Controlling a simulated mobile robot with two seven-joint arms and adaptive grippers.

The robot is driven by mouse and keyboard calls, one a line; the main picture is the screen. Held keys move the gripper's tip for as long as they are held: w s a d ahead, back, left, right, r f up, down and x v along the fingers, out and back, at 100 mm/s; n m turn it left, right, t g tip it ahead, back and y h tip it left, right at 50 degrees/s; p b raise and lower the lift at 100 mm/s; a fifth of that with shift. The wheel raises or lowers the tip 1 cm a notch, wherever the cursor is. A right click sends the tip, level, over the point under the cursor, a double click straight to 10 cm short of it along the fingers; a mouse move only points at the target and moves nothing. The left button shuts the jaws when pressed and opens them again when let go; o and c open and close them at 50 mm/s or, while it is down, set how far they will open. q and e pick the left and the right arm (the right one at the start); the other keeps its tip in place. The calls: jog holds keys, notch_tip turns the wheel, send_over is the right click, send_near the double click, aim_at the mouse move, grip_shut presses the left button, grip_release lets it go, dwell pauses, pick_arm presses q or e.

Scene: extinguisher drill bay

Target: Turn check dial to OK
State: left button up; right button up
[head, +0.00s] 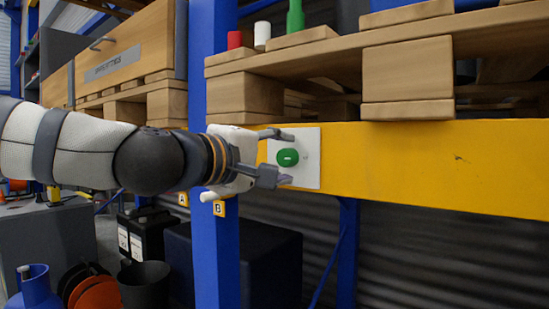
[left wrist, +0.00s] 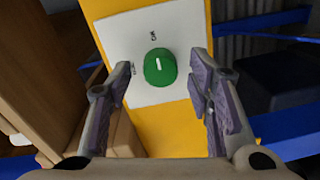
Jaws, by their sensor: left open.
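The check dial is a round green knob (head: 287,158) with a white line across its face. It sits on a white plate (head: 310,175) fixed to a yellow beam. In the left wrist view the dial (left wrist: 160,67) shows between my fingers, its line nearly upright in that picture. Small dark lettering is on the plate above and to the left of it there, too small to read surely. My left gripper (head: 282,158) is open in front of the plate, one finger on either side of the dial. I cannot tell whether either finger touches it. My right gripper is not in view.
The yellow beam (head: 430,165) runs right from a blue post (head: 212,70). A wooden pallet (head: 408,75) rests above the beam, close over the plate. Red, white and green objects stand on it. A blue cylinder (head: 35,288) and dark bins stand low at left.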

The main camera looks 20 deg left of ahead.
pick_arm(q)
jog(key=v, duration=1.2)
jog(key=shift+f, duration=0.15)
jog(key=w+d+f+m+g+y, duration=0.1)
jog(key=w+d+f+g, duration=0.15)
jog(key=f, duration=0.95)
jog(key=w+d+f+m+g+y, duration=0.1)
jog(key=w+d+f+m+g, duration=0.15)
jog(key=f, duration=0.95)
jog(key=s+f+m+g, duration=0.1)
jog(key=s+f+g, duration=0.4)
jog(key=f, duration=1.1)
jog(key=s+a+f+m+g+y, duration=0.2)
jog(key=s+a+f+m+g, duration=0.1)
jog(key=s+f, duration=0.95)
jog(key=s+a+f+m+g, duration=0.2)
jog(key=s+f, duration=0.2)
jog(key=s, duration=0.5)
jog(key=s+a+f+m+g+y, duration=0.1)
jog(key=s+a+f+m+g, duration=0.1)
jog(key=s, duration=0.6)
notch_tip(320, 180, down, 2)
jog(key=shift+s+a+g+y, duration=0.3)
jog(key=shift+s+a+g, duration=0.1)
jog(key=shift+a, duration=0.35)
